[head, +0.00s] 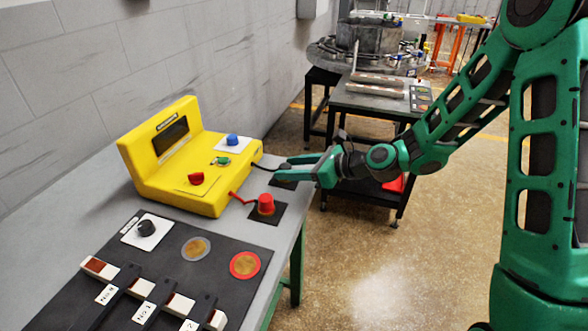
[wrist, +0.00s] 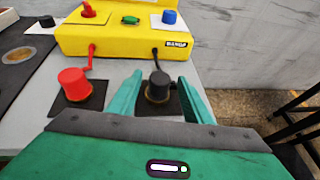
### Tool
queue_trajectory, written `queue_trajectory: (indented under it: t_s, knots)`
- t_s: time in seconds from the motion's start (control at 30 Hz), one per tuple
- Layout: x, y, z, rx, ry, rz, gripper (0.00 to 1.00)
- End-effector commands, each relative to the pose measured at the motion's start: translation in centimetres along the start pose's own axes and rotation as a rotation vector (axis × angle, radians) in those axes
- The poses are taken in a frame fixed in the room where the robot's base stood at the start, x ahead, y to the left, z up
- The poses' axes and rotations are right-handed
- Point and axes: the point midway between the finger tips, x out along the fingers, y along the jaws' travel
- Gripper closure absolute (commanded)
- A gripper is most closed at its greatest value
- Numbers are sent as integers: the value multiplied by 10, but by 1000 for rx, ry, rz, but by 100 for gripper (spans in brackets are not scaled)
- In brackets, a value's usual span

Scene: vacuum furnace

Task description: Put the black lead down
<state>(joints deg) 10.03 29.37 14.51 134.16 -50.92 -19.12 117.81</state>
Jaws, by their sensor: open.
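The black lead (wrist: 158,86) stands upright on a dark square pad (wrist: 177,106) at the table edge, its cable running back to the yellow meter (wrist: 120,38). My gripper (wrist: 163,88) is open, with one green finger on each side of the black lead; I cannot tell whether either finger touches it. In the head view my gripper (head: 288,168) reaches in from the right over that pad and mostly hides the lead. The red lead (head: 266,204) stands on its own dark pad nearer the front; it also shows in the wrist view (wrist: 74,84), left of my gripper.
The yellow meter (head: 178,158) has a red knob, a green switch and a blue knob (head: 233,140) on a white plate. A dark mat (head: 190,275) in front holds a black knob (head: 147,228), two round discs and several labelled blocks. A second table (head: 380,95) stands behind; open floor lies right.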

Motion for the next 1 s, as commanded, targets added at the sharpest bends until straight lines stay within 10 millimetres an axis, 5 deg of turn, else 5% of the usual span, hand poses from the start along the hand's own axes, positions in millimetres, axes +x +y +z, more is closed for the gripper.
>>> queue_trajectory:
  t_s: [0.6,1.0]
  knots:
    - [-101,0,0,1,0,-2,55]
    - [-120,0,1,-1,-1,1,55]
